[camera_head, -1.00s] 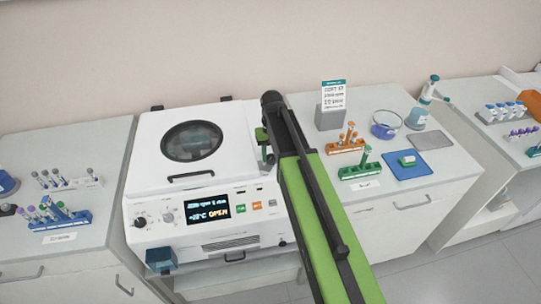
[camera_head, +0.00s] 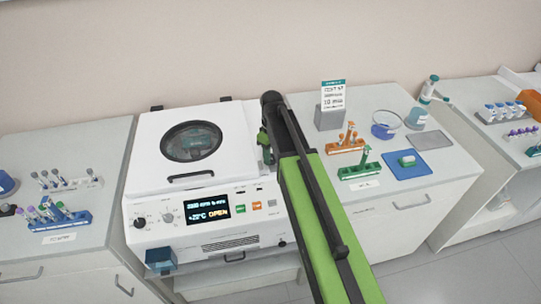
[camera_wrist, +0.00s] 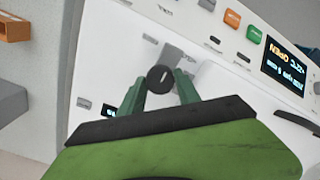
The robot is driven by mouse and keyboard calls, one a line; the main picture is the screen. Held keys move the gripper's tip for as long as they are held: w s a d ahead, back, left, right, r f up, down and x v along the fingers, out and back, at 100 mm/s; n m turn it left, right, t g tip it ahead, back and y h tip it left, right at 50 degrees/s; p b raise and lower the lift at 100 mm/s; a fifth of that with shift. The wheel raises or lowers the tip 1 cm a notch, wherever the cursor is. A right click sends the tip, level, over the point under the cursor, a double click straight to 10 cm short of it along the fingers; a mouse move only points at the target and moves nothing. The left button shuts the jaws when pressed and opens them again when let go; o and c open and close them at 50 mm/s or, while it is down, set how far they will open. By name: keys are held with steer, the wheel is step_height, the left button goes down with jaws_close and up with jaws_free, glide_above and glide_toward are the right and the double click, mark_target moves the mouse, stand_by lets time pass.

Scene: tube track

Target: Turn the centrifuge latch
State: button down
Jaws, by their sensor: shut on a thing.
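The white centrifuge (camera_head: 150,160) stands on the bench with its round-windowed lid (camera_head: 192,141) down. Its display (camera_head: 208,209) reads OPEN. In the wrist view the latch is a round black knob (camera_wrist: 160,79) with a white line mark, on the white casing. My gripper (camera_wrist: 160,87) has its two green fingers on either side of the knob and is shut on it. In the head view my gripper (camera_head: 265,142) is at the right edge of the centrifuge, and my arm hides the latch there.
Right of my arm, the bench holds a sign stand (camera_head: 331,116), an orange tube rack (camera_head: 347,146), a green tube rack (camera_head: 360,171), a blue mat (camera_head: 405,172) and a glass bowl (camera_head: 384,130). Tube racks (camera_head: 68,220) stand on the left bench. A blue box (camera_head: 160,259) is at the centrifuge's lower left.

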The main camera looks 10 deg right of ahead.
mark_target(272, 157)
stand_by(0.4)
steer(key=c, duration=0.9)
jaws_free()
steer(key=shift+o, duration=0.2)
steer(key=shift+r, duration=0.1)
step_height(272, 157, up, 17)
steer(key=p, duration=1.7)
steer(key=shift+r, duration=0.1)
